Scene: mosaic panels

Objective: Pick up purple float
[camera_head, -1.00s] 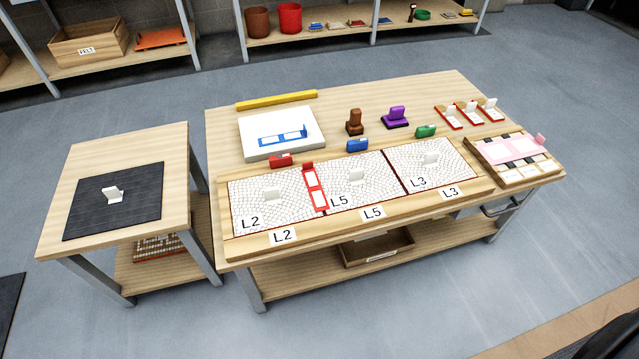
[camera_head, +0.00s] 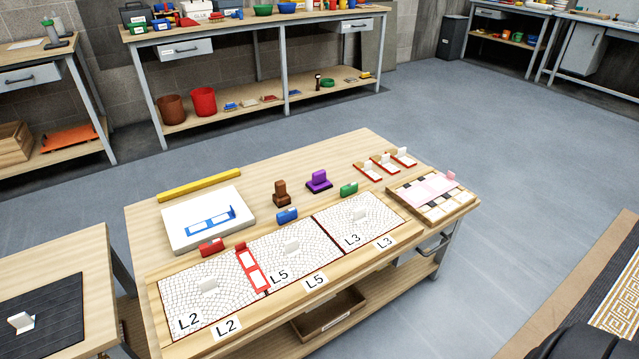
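Neither of my grippers shows in the head view.
Mosaic panels marked L2, L5 and L3 (camera_head: 364,213) fill the table's front. A white slab (camera_head: 209,219) and yellow bar (camera_head: 199,185) lie at left, red-edged holders (camera_head: 385,162) and a pink-topped tray (camera_head: 433,193) at right. Open floor (camera_head: 540,150) lies right of the table.

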